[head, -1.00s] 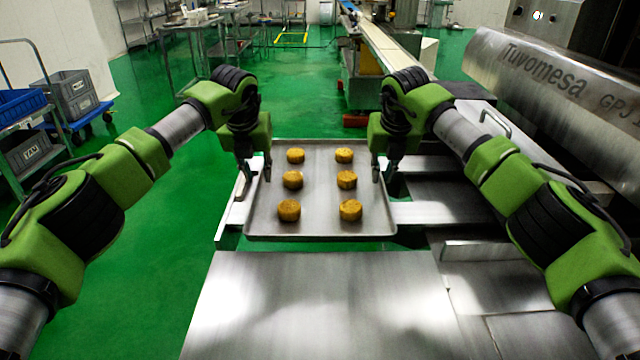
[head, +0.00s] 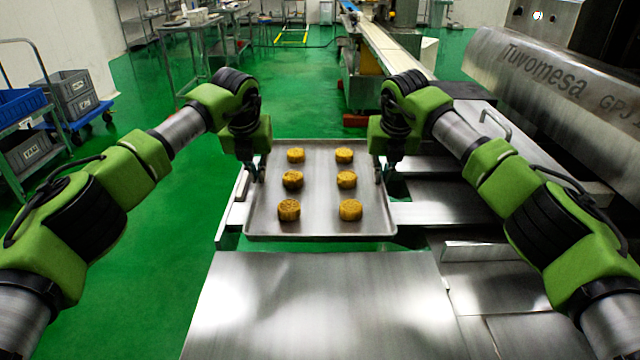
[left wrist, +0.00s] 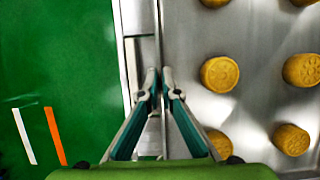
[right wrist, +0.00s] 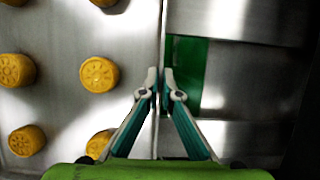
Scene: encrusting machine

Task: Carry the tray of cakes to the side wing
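The metal tray of cakes (head: 320,225) rests level on the machine's steel supports in the middle of the head view. Several round golden cakes (head: 290,210) stand on it in two columns. My left gripper (left wrist: 160,76) is at the tray's left rim, its fingers closed together with the rim between them. My right gripper (right wrist: 160,78) is closed the same way on the right rim. In the head view the fingertips are partly hidden by the wrists. A flat steel surface (head: 320,300) lies in front of the tray, nearest me; I cannot tell whether it is the side wing.
The machine's large steel body (head: 560,90) rises at the right, with steel plates (head: 450,210) beside the tray. A conveyor (head: 385,45) stands behind. A cart with crates (head: 75,95) is at the far left. Green floor (head: 150,270) is open on the left.

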